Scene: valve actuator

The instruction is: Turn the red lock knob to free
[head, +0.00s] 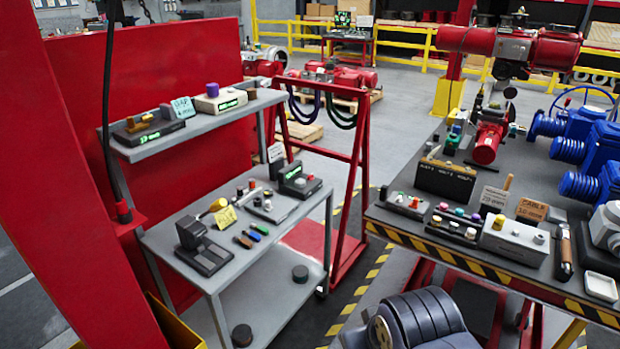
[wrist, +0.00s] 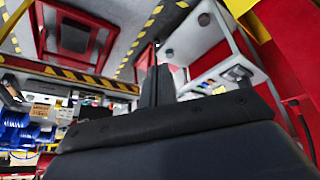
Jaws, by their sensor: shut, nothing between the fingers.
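The right-hand bench (head: 400,222) has a striped front edge and carries boxes, signs and blue valve bodies (head: 590,140). The two-level grey cart (head: 165,235) stands left, by a red panel (head: 170,80). A red frame (head: 350,210) stands between them, with floor around it.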

